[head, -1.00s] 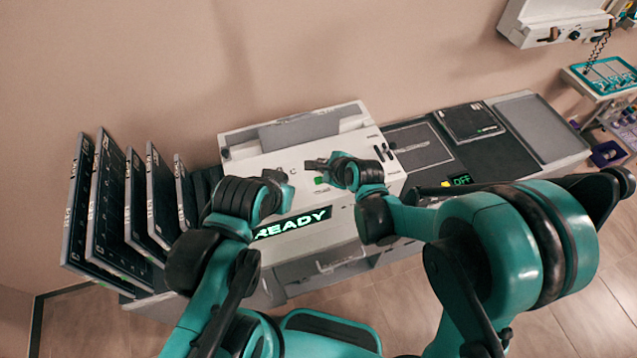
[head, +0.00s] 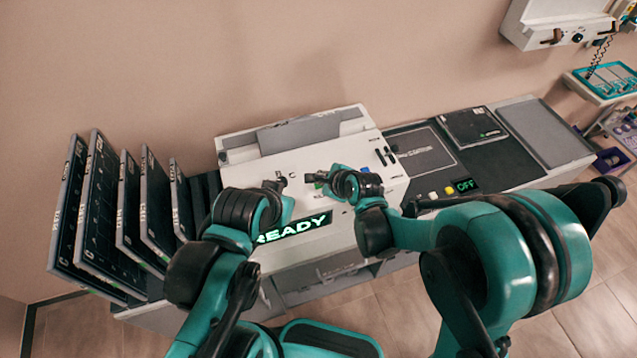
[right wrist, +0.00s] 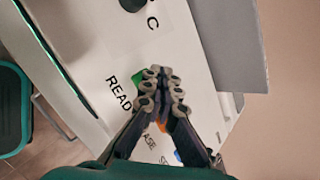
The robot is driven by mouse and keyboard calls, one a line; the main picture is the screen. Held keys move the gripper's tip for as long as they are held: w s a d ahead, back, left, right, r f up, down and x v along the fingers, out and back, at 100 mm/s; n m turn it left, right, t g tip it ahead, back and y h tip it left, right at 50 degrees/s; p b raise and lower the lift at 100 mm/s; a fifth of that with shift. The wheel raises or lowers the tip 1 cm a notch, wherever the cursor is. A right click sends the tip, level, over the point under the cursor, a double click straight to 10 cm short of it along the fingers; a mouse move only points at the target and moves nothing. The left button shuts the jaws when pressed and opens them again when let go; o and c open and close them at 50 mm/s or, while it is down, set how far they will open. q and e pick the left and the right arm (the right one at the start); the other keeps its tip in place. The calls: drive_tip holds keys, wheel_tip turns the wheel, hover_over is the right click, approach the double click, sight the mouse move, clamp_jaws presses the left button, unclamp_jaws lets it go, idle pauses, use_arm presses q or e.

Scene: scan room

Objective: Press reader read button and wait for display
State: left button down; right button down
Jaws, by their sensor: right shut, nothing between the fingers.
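My right gripper (head: 312,179) is shut and empty over the console top. In the right wrist view, its closed fingertips (right wrist: 163,72) are beside the green button (right wrist: 138,81), next to the printed word READ, and partly cover it. I cannot tell whether they touch it. My left gripper (head: 281,181) hovers at the console's left part; its fingers are too small to read.
An orange button (right wrist: 164,122) and a blue button (right wrist: 178,156) lie close by, under the right fingers. Several upright dark cassettes (head: 105,210) stand at the left. A small display reading OFF (head: 465,186) and a grey tray (head: 541,130) are to the right.

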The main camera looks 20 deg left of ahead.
sight(320, 186)
drive_tip(key=shift+f, duration=0.1)
idle(0.7)
drive_tip(key=shift+f+b, duration=0.35)
drive_tip(key=shift+b, duration=0.2)
drive_tip(key=shift+f+b, duration=0.5)
idle(0.5)
drive_tip(key=shift+r, duration=0.2)
drive_tip(key=shift+r+p, duration=0.65)
drive_tip(key=shift+r, duration=0.15)
drive_tip(key=shift+r+p, duration=1.85)
drive_tip(key=shift+r, duration=0.7)
drive_tip(key=shift+f, duration=0.1)
